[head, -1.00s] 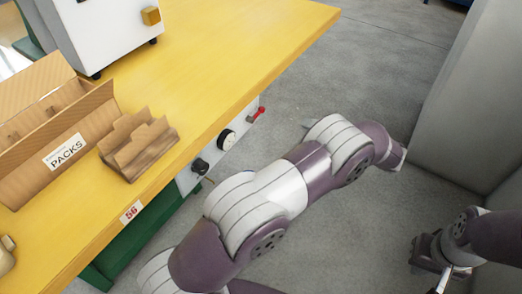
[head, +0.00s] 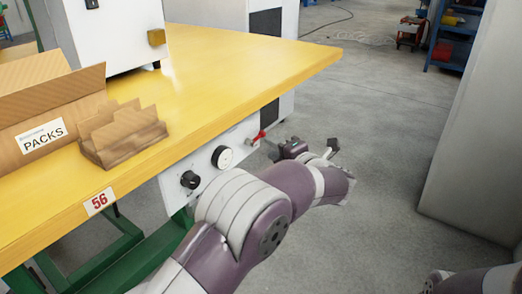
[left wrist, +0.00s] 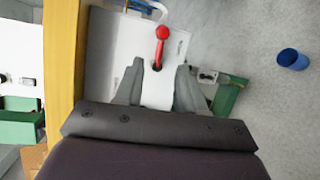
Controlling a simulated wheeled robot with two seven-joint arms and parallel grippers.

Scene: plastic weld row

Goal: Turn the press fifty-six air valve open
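The air valve's red lever (head: 259,137) is on the pale panel (head: 238,143) under the bench with the red 56 label (head: 100,201). In the left wrist view, the red lever (left wrist: 161,46) has its round knob pointing away from my gripper and its foot at a dark pivot. My left gripper (head: 273,149) is just right of the valve and looks empty. In the left wrist view its two grey fingers (left wrist: 160,78) are apart, with the lever in line with the gap. I cannot tell contact. My right gripper is out of view; only part of its arm shows bottom right.
A round gauge (head: 222,157) and a black knob (head: 190,180) sit left of the lever. The yellow bench top (head: 225,80) overhangs the panel. A PACKS box (head: 45,110) stands on it. A grey wall-like block (head: 470,150) is at right; the floor between is clear.

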